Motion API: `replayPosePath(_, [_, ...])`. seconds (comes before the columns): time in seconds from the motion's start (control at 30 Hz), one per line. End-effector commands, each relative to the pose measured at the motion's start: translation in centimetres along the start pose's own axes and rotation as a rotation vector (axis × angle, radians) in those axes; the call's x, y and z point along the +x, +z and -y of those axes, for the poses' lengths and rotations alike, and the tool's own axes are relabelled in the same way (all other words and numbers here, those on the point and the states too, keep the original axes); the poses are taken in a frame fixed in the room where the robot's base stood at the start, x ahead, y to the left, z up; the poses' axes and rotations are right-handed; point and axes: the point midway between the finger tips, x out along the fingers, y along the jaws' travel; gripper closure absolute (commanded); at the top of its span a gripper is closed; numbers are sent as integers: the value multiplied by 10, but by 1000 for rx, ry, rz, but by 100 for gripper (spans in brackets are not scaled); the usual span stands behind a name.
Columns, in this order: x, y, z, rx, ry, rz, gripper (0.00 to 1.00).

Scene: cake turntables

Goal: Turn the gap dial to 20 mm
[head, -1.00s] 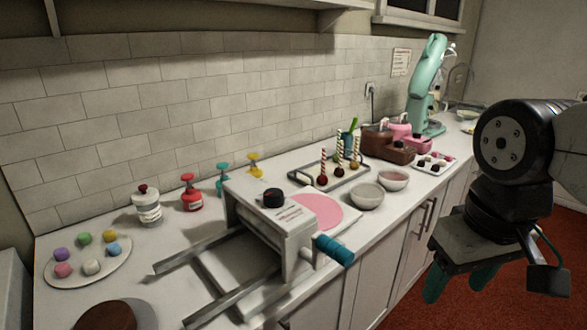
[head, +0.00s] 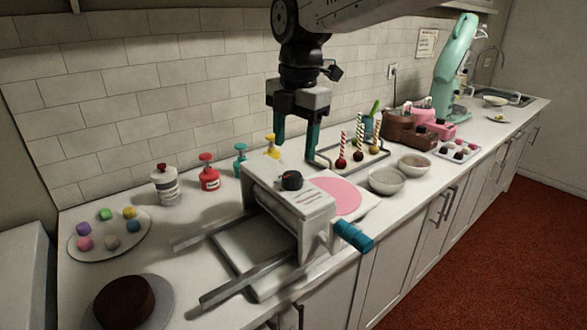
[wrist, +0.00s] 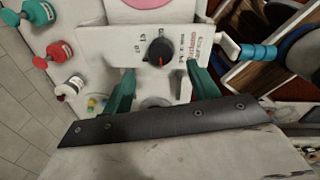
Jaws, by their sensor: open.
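The gap dial (head: 291,180) is a black knob on top of the white sheeter (head: 290,205). It also shows in the wrist view (wrist: 158,52), with a red pointer mark near its lower middle and small printed markings around it, too small to read surely. My gripper (head: 296,148) is open and empty, its two teal fingers pointing down above the dial. In the wrist view the fingers (wrist: 160,75) are spread apart, one to either side below the dial in the picture, and neither appears to touch it.
A blue-handled crank (head: 353,236) sticks out from the sheeter's right side. Pink dough (head: 338,194) lies behind it. Red, teal and yellow pump bottles (head: 209,174) stand at the back left. Candle-like sticks on a tray (head: 325,163) and bowls (head: 387,181) stand to the right.

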Motion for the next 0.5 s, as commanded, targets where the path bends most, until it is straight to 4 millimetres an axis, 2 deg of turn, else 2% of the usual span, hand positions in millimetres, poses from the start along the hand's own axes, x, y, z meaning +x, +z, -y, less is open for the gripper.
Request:
replayPosePath(0.3, [51, 0, 2, 4, -4, -1, 40])
replayPosePath(0.5, [67, 0, 2, 5, -2, -1, 40])
